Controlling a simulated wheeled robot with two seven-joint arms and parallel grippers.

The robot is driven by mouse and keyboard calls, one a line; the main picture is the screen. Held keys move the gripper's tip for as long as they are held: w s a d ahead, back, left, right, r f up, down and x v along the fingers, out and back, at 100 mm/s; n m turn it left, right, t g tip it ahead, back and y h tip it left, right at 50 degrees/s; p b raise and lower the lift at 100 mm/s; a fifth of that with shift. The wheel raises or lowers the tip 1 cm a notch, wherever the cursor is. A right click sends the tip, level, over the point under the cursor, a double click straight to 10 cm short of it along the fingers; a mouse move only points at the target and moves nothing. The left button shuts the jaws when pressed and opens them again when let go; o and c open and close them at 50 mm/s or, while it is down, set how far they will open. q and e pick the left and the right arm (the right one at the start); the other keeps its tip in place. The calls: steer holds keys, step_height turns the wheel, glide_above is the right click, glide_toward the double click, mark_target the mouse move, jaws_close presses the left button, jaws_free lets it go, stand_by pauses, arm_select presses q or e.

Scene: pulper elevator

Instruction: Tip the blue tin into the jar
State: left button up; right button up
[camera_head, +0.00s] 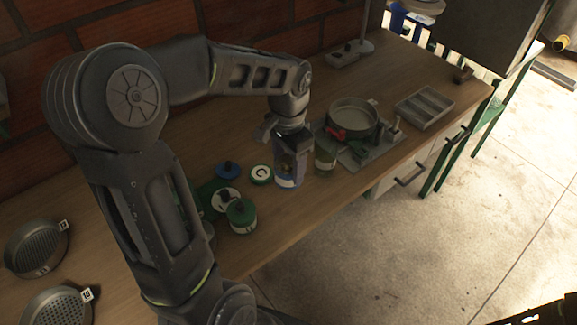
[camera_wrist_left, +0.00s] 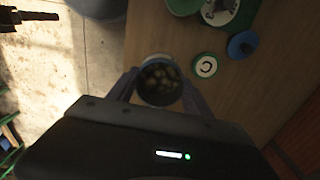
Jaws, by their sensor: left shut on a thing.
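The blue tin (camera_head: 289,180) is upright at the front of the wooden bench, between the fingers of my left gripper (camera_head: 291,150). In the left wrist view my left gripper (camera_wrist_left: 160,88) is shut around the tin (camera_wrist_left: 160,98), which is open-topped with pale, bean-like pieces inside. I cannot tell whether its base touches the bench. An olive-green, jar-like container (camera_head: 326,154) stands just right of the tin; its mouth is partly hidden. A dark shape at the upper left of the wrist view may be my right gripper; its jaws are unclear.
A green tin (camera_head: 241,216), a blue lid (camera_head: 228,170) and a green-rimmed disc marked C (camera_head: 261,174) are left of the blue tin. A round pan (camera_head: 352,117) and a grey compartment tray (camera_head: 424,107) are to the right. Two sieves (camera_head: 36,247) lie far left.

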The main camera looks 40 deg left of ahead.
stand_by(0.4)
arm_select(q)
steer(key=w+d+f+n, duration=0.1)
steer(key=w+d+n, duration=0.2)
steer(key=w+d, duration=0.7)
steer(key=shift+w+d+f+n, duration=0.2)
steer(key=shift+d+n, duration=0.1)
steer(key=shift+d, duration=0.85)
